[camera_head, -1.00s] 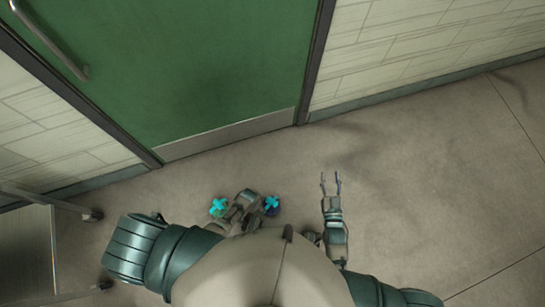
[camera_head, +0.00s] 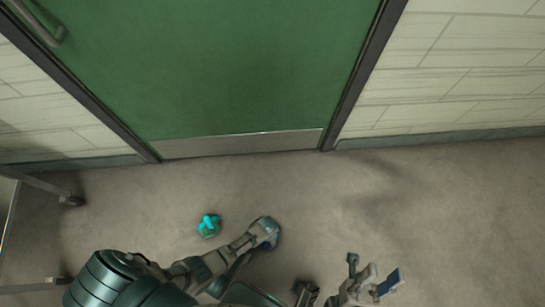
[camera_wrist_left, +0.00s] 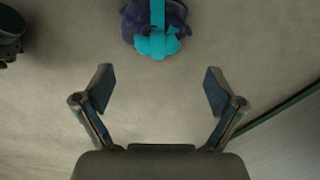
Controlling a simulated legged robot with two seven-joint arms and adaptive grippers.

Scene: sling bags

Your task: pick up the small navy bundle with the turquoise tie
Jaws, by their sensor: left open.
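The small navy bundle (camera_wrist_left: 180,12) with its turquoise tie (camera_wrist_left: 157,43) lies on the floor at the top of the left wrist view, partly cut off by the frame edge.
A green door (camera_head: 215,70) with a metal kick plate (camera_head: 240,145) stands behind. A metal frame on a caster (camera_head: 71,200) is at the left. Floor at the right is clear.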

